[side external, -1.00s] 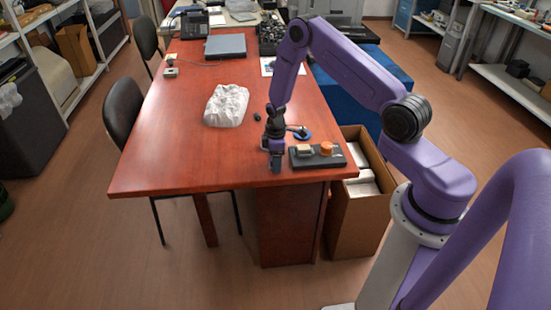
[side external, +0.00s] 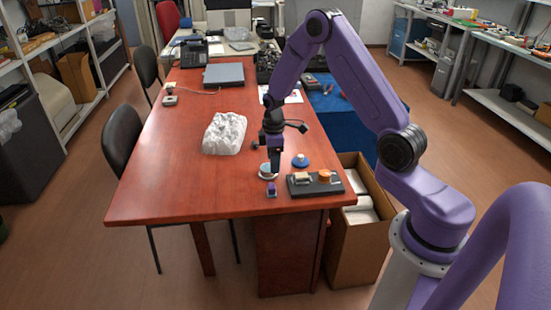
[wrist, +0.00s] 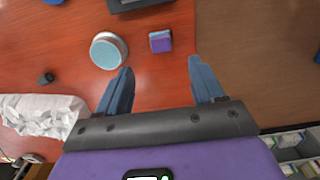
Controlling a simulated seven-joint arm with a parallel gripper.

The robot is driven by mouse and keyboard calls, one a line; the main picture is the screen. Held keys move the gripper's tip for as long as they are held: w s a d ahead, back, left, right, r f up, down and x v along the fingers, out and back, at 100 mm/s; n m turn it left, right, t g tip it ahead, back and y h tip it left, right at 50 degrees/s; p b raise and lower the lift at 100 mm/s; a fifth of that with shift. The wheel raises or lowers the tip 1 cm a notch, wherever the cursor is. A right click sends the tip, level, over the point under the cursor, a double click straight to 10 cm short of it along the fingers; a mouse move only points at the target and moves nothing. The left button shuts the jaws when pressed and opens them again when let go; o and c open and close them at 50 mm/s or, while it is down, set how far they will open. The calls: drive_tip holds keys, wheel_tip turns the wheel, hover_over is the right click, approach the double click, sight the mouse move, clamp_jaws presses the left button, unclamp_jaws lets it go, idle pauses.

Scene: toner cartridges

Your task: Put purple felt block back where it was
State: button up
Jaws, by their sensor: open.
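The purple felt block (side external: 271,190) sits on the red-brown table (side external: 180,190) near its front edge, left of a black tray. In the wrist view the block (wrist: 160,42) shows a purple side and a blue-grey top, ahead of the fingertips and between their lines. My gripper (side external: 275,168) points down above the table, just behind the block in the side view. In the wrist view my gripper (wrist: 160,70) has its two blue-grey fingers wide apart with nothing between them.
A round tin with a light blue top (wrist: 108,50) stands close to the block. The black tray (side external: 303,190) holds a tan block and an orange cylinder (side external: 324,175). A blue disc with a knob (side external: 300,161) is behind it. Crumpled white material (side external: 224,133) lies left.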

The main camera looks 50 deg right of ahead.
drive_tip(key=s+a+r+n, duration=0.1)
drive_tip(key=s+a+r, duration=0.45)
drive_tip(key=a, duration=0.25)
drive_tip(key=s+a+r+n, duration=0.1)
drive_tip(key=s+a+r, duration=0.4)
drive_tip(key=a+r, duration=0.15)
drive_tip(key=s+a+r, duration=0.1)
drive_tip(key=s+r, duration=0.2)
drive_tip(key=s, duration=0.8)
drive_tip(key=s+a+r+n, duration=0.1)
drive_tip(key=s+r, duration=0.2)
drive_tip(key=s, duration=0.8)
drive_tip(key=shift+n, duration=0.3)
